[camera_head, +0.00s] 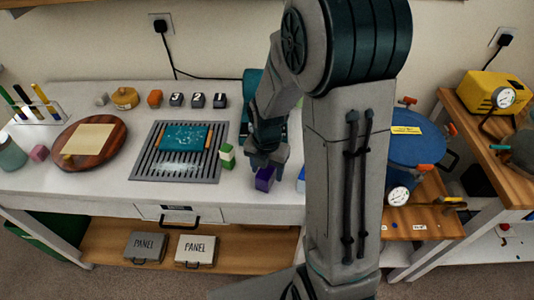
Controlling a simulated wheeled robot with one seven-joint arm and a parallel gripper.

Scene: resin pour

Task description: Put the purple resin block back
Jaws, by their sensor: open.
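The purple resin block (264,179) stands on the white bench near its front edge. My gripper (266,160) is just above and behind the block, pointing down, with its jaws open. Part of the block's upper side is close to the fingertips, and I cannot tell whether they touch it. My arm hides much of the bench to the right of the block.
A green and white block (227,156) stands to the left, beside a dark grate (150,172) with a teal panel. A blue block (301,180) is partly hidden by my arm. Several small numbered blocks stand at the back. A blue pot (405,150) is at right.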

